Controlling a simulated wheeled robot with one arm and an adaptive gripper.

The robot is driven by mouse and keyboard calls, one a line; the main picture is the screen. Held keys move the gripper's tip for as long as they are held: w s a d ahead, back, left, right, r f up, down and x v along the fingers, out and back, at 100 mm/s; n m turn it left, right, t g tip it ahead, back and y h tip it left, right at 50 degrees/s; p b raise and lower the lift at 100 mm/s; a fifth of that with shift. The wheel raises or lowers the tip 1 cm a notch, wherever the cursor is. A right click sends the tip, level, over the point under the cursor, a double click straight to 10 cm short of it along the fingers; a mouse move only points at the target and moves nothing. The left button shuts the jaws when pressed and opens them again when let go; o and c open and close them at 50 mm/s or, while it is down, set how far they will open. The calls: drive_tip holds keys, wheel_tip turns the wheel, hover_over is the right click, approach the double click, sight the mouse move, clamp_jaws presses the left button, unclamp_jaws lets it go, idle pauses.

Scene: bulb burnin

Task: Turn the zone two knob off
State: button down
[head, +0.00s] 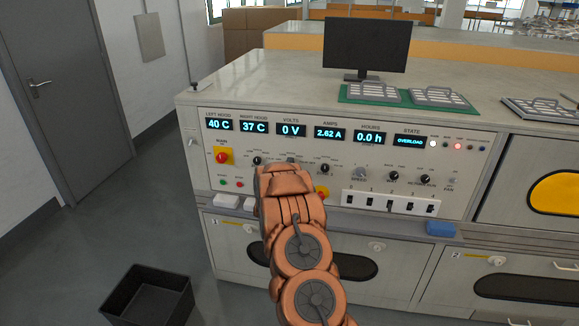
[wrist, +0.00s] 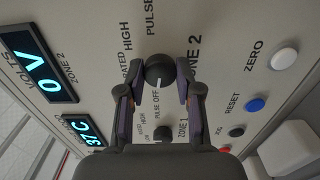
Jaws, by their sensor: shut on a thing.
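The zone two knob (wrist: 158,72) is round and black, with a white pointer mark. In the wrist view it sits between the two fingers of my gripper (wrist: 160,77), which is shut on it. The pointer mark faces down in that view, toward the printed word OFF. The zone one knob (wrist: 163,133) shows below it, partly hidden by the gripper body. In the head view my orange wrist covers the fingertips and most of the zone two knob.
The console's displays read 0 V (head: 291,130) and OVERLOAD (head: 410,141). A red main switch (head: 222,157) is left of my arm. White, blue and dark buttons, including the blue button (wrist: 256,105), lie right of the fingers. A black bin (head: 150,297) stands on the floor.

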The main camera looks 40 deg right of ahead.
idle(0.4)
drive_tip(key=c, duration=0.8)
unclamp_jaws()
drive_tip(key=shift+o, duration=0.2)
drive_tip(key=shift+a, duration=0.1)
drive_tip(key=v, duration=1.1)
drive_tip(key=shift+s+a, duration=0.25)
drive_tip(key=shift+a, duration=0.1)
